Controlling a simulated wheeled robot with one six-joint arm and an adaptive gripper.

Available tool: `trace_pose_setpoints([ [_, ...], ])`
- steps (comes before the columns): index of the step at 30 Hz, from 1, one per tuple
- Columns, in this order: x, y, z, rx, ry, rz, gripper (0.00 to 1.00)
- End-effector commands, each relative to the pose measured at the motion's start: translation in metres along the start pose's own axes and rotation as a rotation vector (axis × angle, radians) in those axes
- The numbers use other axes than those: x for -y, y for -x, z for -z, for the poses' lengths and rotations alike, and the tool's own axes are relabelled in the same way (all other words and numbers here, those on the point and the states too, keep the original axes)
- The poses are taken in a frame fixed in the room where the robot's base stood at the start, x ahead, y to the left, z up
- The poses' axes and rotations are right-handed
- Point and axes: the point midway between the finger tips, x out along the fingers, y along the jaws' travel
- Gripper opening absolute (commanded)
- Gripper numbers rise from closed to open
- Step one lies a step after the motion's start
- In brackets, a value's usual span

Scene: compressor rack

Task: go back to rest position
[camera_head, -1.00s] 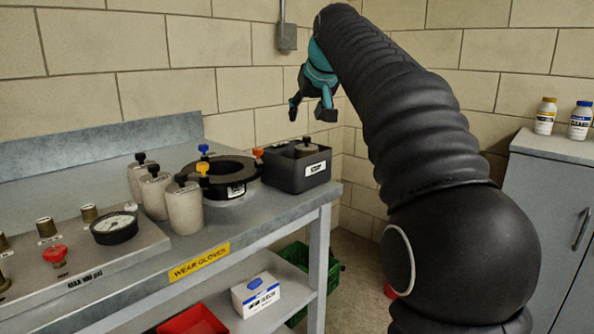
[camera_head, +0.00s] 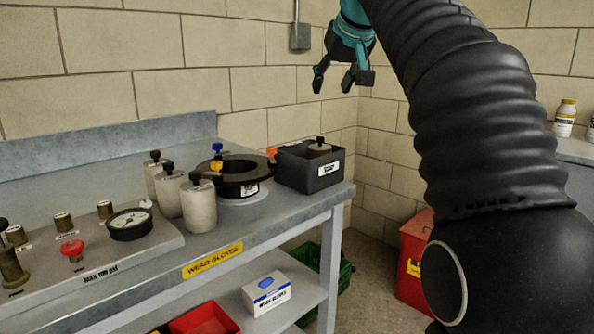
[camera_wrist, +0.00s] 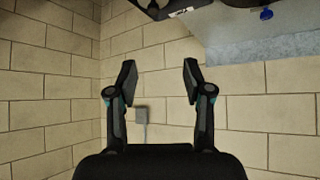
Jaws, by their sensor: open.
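My gripper (camera_head: 343,80) is open and empty in the head view. It hangs in the air above and beyond the dark bin (camera_head: 312,168) at the right end of the bench, apart from everything. In the wrist view my gripper (camera_wrist: 160,82) shows two spread fingers with nothing between them, and the block wall (camera_wrist: 165,115) behind. My black sleeved arm covers the right part of the head view.
The bench (camera_head: 255,216) holds a black ring fixture (camera_head: 237,176), several grey cylinders (camera_head: 199,207) and a gauge panel (camera_head: 60,262). A grey wall box (camera_head: 300,37) is near the gripper. A red bin (camera_head: 413,265) stands on the floor. White bottles (camera_head: 565,118) are at the right.

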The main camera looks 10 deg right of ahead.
Motion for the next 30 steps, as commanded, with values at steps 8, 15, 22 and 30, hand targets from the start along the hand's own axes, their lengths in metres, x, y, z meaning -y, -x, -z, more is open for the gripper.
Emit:
trace_pose_setpoints([
  [8, 0.009, 0.002, -0.064, 0.056, -0.026, -0.010, 0.51],
  [15, 0.018, -0.005, -0.155, 0.117, -0.052, -0.024, 0.51],
  [22, 0.026, -0.017, -0.259, 0.176, -0.068, -0.037, 0.51],
  [30, 0.035, -0.040, -0.395, 0.245, -0.080, -0.052, 0.51],
])
